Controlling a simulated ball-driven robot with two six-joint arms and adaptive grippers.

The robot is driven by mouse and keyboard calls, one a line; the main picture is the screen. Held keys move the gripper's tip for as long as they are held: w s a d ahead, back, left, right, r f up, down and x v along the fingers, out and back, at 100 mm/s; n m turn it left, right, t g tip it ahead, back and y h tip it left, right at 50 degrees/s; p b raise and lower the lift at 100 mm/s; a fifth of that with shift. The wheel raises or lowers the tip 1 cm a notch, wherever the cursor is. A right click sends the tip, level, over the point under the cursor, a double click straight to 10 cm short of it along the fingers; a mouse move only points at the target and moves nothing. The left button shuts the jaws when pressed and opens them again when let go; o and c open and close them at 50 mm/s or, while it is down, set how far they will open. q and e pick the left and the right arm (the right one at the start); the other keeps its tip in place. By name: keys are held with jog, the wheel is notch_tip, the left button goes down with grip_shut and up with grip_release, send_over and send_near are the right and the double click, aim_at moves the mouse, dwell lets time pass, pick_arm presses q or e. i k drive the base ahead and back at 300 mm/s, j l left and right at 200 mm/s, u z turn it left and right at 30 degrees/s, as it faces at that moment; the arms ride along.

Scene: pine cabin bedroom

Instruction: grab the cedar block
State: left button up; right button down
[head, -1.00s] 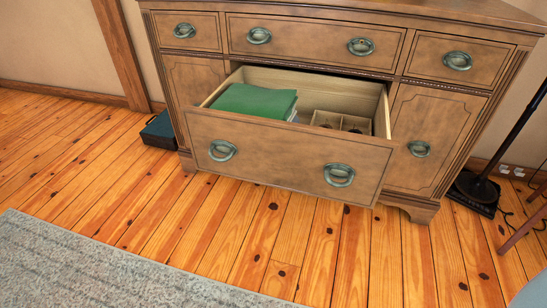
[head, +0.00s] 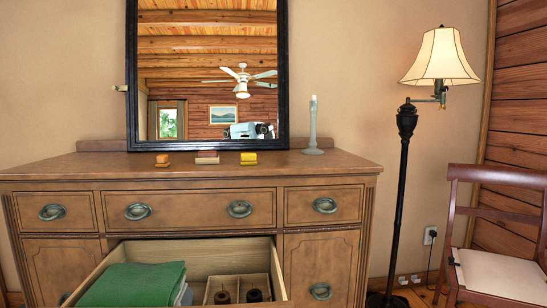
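Three small block-like items sit in a row on top of the wooden dresser (head: 330,172), in front of the mirror. The left one is an orange-brown block (head: 162,160), the middle one is a reddish block with a pale layer (head: 207,157), and the right one is a yellow item (head: 249,158) with a dark base. Which of them is the cedar block, I cannot tell for certain at this size. Neither of my grippers shows in the head view.
The dresser's middle drawer (head: 112,262) stands open, holding a folded green cloth (head: 135,284) and a wooden divider (head: 239,286) with dark round items. A black-framed mirror (head: 131,80), candlestick (head: 313,135), floor lamp (head: 405,190) and chair (head: 500,275) stand around.

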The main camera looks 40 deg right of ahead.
aim_at(201, 154)
jog(key=z, duration=0.95)
jog(key=i+l, duration=0.1)
jog(key=l, duration=0.35)
jog(key=i+l+u, duration=0.15)
jog(key=l+u, duration=0.55)
jog(key=l, duration=0.15)
jog(key=i+l+u, duration=0.1)
jog(key=l+u, duration=0.2)
jog(key=l, duration=0.15)
